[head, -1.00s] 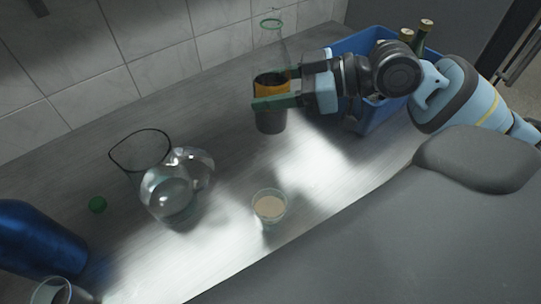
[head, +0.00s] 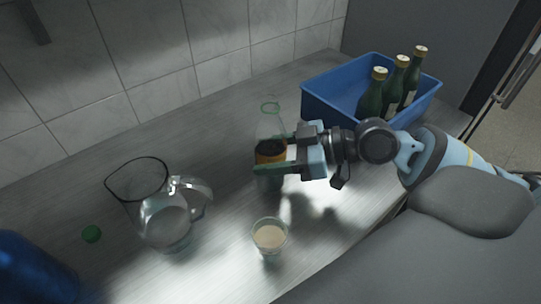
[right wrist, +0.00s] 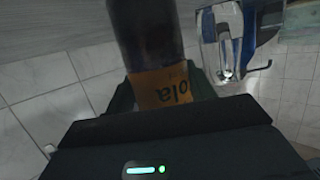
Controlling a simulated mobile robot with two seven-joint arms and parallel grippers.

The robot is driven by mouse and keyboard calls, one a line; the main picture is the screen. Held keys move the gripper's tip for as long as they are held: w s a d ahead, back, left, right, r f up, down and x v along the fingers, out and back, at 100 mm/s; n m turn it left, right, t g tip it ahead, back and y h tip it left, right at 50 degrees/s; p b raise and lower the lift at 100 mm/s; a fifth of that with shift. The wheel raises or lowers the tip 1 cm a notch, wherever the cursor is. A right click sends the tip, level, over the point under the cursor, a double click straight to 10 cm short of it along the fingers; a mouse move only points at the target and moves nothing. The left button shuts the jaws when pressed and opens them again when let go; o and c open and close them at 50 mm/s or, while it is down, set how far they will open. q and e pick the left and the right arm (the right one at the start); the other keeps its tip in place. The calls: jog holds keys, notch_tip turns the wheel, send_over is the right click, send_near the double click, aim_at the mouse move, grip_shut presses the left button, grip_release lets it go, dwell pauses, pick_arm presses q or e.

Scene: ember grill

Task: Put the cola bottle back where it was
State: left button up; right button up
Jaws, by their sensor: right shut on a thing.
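In the right wrist view the bottle (right wrist: 148,32) sits between the fingers with "ola" on the label upside down. I cannot tell whether its base touches the counter. My left gripper is not in view.
A blue crate (head: 327,107) with green bottles (head: 371,100) stands at the back right. A dark blue object (head: 32,272) fills the lower left corner.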

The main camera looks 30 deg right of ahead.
jog(key=shift+f, duration=0.25)
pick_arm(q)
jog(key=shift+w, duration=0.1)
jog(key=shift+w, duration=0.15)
pick_arm(e)
jog(key=shift+f, duration=0.1)
jog(key=shift+f, duration=0.15)
jog(key=o, duration=1.3)
jog(key=shift+c, duration=0.2)
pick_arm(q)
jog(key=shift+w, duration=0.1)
